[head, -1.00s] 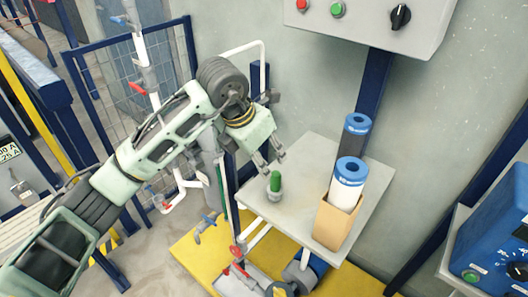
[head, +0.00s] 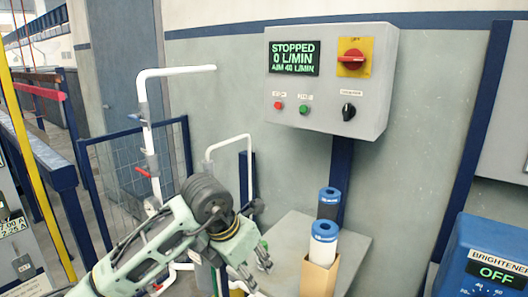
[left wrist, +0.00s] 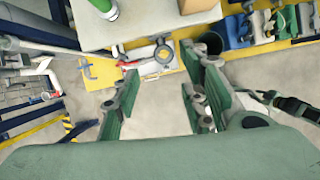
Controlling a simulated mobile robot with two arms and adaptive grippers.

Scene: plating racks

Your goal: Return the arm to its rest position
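My left arm (head: 150,250) comes in from the lower left in the head view, pale green with dark joints. Its left gripper (head: 257,268) hangs at the left edge of the grey table (head: 283,240). In the left wrist view the left gripper (left wrist: 158,88) has its green fingers well apart, with only floor between them. It holds nothing. A green-topped piece (left wrist: 104,8) on the table shows at the top of that view, apart from the fingers. My right gripper does not show in the head view.
A control panel (head: 378,95) on the wall reads "STOPPED 0 L/MIN". Two blue-capped cylinders, one dark (head: 328,205) and one white (head: 323,245), stand on the table, the white one in a tan box (head: 318,278). White pipes (head: 148,110) and a blue mesh fence (head: 125,180) stand behind the arm.

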